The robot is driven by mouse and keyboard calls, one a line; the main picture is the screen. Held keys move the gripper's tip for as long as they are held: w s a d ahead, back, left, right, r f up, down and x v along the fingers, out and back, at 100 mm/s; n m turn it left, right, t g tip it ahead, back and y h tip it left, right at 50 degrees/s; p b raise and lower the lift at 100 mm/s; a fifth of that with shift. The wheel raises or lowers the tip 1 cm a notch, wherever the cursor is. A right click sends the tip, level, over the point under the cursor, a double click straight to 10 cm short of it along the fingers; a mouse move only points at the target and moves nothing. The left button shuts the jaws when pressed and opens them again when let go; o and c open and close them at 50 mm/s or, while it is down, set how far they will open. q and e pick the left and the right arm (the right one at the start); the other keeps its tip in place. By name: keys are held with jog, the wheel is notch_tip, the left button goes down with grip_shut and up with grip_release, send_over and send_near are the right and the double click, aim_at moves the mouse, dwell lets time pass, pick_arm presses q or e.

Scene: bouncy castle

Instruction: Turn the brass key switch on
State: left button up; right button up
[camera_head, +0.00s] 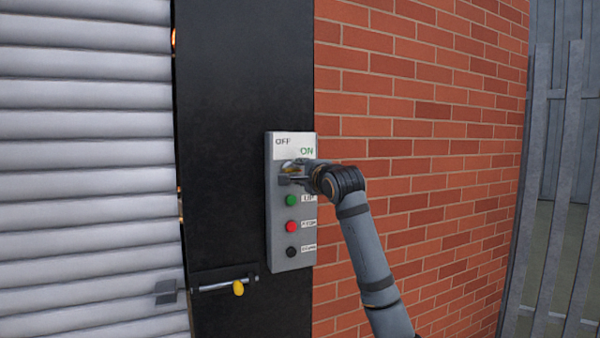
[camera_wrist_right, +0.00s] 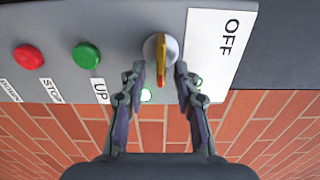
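The grey control panel (camera_head: 281,235) is mounted upright on a black post. A white label at its top reads OFF on the left and ON in green on the right. The brass key switch (camera_head: 290,169) sits just below the label, partly covered by my right gripper (camera_head: 292,179). In the right wrist view the key (camera_wrist_right: 161,62) stands out of a round silver base, with a reddish side. My right gripper's fingers (camera_wrist_right: 160,75) are open, one on each side of the key, with small gaps visible. Which setting the key points to is unclear. My left gripper is out of view.
Below the key are a green UP button (camera_head: 291,200), a red STOP button (camera_head: 292,227) and a black button (camera_head: 292,253). A grey shutter (camera_head: 80,150) stands left, a brick wall (camera_head: 430,130) right.

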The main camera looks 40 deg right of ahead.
jog(key=shift+s, duration=0.1)
jog(key=v, duration=1.1)
jog(key=shift+s, duration=0.4)
jog(key=shift+a, duration=0.1)
